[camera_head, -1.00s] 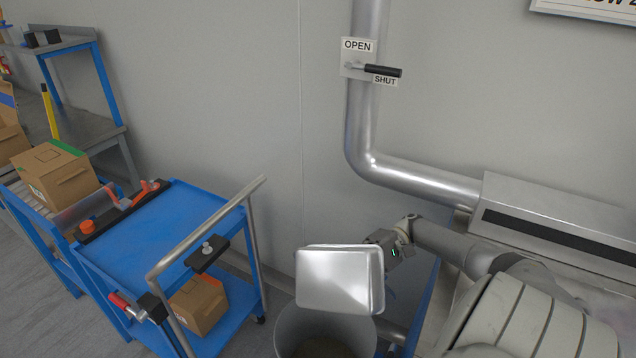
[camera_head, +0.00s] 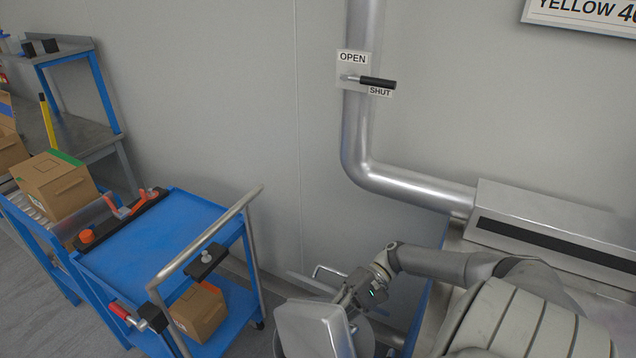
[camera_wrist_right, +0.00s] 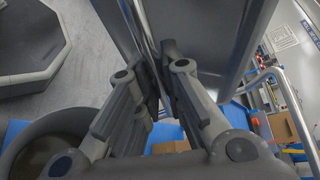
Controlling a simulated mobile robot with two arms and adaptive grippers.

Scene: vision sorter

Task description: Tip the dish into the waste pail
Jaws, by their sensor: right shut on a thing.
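The dish (camera_head: 312,330) is a shiny metal rectangular pan, tilted steeply over the waste pail (camera_head: 365,338), its flat outer face toward the head camera. Its inside is hidden in the head view. My right gripper (camera_head: 346,302) is shut on the dish's edge. In the right wrist view, the fingers (camera_wrist_right: 158,85) pinch the dish wall (camera_wrist_right: 205,40). The grey round pail also shows there at lower left (camera_wrist_right: 28,135), with dark brownish matter inside. The dish covers most of the pail in the head view. My left gripper is out of view.
A blue cart (camera_head: 160,235) with a metal push bar stands left of the pail, with a carton (camera_head: 198,312) on its lower shelf. A metal pipe (camera_head: 358,130) with an OPEN/SHUT lever (camera_head: 376,82) runs down the wall. A metal housing (camera_head: 540,215) is at right.

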